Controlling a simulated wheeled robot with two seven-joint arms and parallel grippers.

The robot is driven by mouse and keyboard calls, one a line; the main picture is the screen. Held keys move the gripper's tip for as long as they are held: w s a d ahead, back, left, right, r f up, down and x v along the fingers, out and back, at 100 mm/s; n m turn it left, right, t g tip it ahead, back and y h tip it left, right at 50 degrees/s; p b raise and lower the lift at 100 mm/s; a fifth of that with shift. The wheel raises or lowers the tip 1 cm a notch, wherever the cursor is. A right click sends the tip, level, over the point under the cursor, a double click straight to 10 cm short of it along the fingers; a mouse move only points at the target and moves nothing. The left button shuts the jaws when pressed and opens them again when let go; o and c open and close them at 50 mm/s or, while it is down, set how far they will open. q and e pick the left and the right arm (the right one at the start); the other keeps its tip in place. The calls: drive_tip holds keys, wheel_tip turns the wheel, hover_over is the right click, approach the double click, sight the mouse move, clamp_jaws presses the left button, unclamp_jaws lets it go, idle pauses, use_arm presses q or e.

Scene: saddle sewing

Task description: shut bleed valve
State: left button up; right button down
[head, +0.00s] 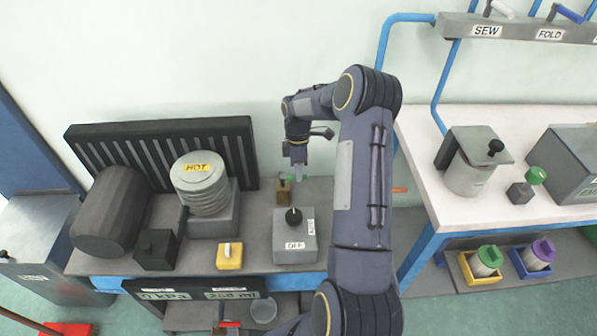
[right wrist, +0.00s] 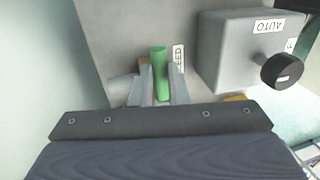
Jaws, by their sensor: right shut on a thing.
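The bleed valve (head: 284,195) is a small brass-coloured body with a green handle (right wrist: 160,74), at the back of the grey bench beside a grey switch box. My right gripper (head: 298,178) reaches down to it from above. In the right wrist view its fingers (right wrist: 160,92) are shut on the green handle, one on each side. The valve body is mostly hidden there by the fingers. My left gripper is in neither view.
The grey switch box (head: 295,248) with a black knob stands just in front of the valve. A "HOT" boiler (head: 203,185), a yellow switch box (head: 230,257) and a dark cylinder (head: 112,212) stand to the left. A white table (head: 420,150) lies to the right.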

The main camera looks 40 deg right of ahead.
drive_tip(key=shift+d, duration=0.1)
idle(0.3)
drive_tip(key=c, duration=1.4)
unclamp_jaws()
drive_tip(key=r, duration=0.5)
drive_tip(key=w+d+r, duration=0.1)
drive_tip(key=r, duration=0.1)
drive_tip(key=shift+w+r, duration=0.1)
drive_tip(key=shift+r, duration=0.25)
